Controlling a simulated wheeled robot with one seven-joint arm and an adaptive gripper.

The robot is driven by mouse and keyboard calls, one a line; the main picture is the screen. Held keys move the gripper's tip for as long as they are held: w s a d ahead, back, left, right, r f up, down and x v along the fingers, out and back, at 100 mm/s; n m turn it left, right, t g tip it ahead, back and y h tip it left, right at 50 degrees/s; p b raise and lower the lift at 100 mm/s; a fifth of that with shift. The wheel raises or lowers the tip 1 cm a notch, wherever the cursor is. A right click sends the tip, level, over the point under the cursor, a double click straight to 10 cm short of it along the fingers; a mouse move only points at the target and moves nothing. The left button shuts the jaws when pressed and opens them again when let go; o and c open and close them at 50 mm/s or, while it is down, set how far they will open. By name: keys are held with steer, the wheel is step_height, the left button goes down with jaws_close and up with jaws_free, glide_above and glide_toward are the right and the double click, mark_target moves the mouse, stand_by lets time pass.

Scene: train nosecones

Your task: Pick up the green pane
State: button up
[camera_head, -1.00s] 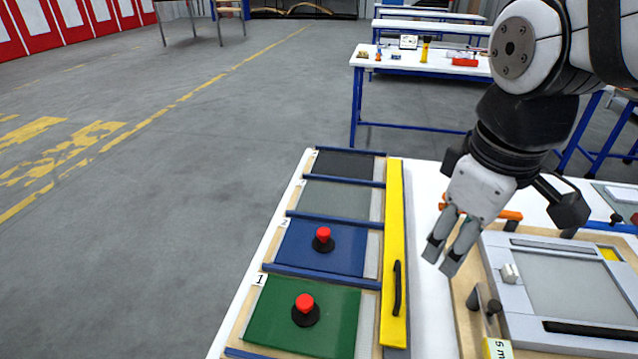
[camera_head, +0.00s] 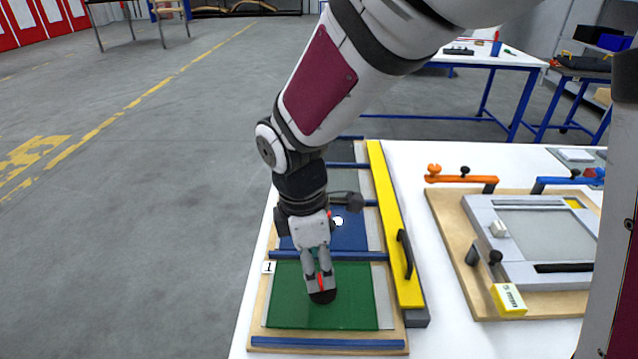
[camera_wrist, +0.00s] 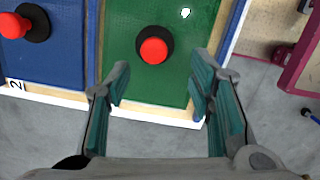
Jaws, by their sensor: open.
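The green pane (camera_head: 345,308) lies flat in the nearest slot of the wooden rack, marked 1, in the head view. A red knob on a black base stands on it; in the wrist view the knob (camera_wrist: 153,50) shows between the fingers and a little beyond their tips. My gripper (camera_head: 320,284) is above the pane at the knob and hides part of it in the head view. In the wrist view the gripper (camera_wrist: 160,88) is open, with its fingers apart on either side of the knob and nothing held. The pane (camera_wrist: 178,75) also shows there.
A blue pane (camera_head: 352,237) with its own red knob lies in the neighbouring slot behind. A yellow bar (camera_head: 393,235) with a black handle runs along the rack's right side. A grey frame fixture (camera_head: 545,235) on a wooden board sits at the right.

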steer(key=shift+w+d+f, duration=0.15)
steer(key=shift+d+f, duration=0.05)
steer(key=shift+f, duration=0.9)
steer(key=shift+w+d+f, duration=0.15)
steer(key=shift+d+f, duration=0.05)
steer(key=shift+f, duration=0.9)
steer(key=shift+w+d+f, duration=0.15)
steer(key=shift+d+f, duration=0.05)
steer(key=shift+f, duration=0.9)
steer(key=shift+c, duration=0.4)
jaws_close()
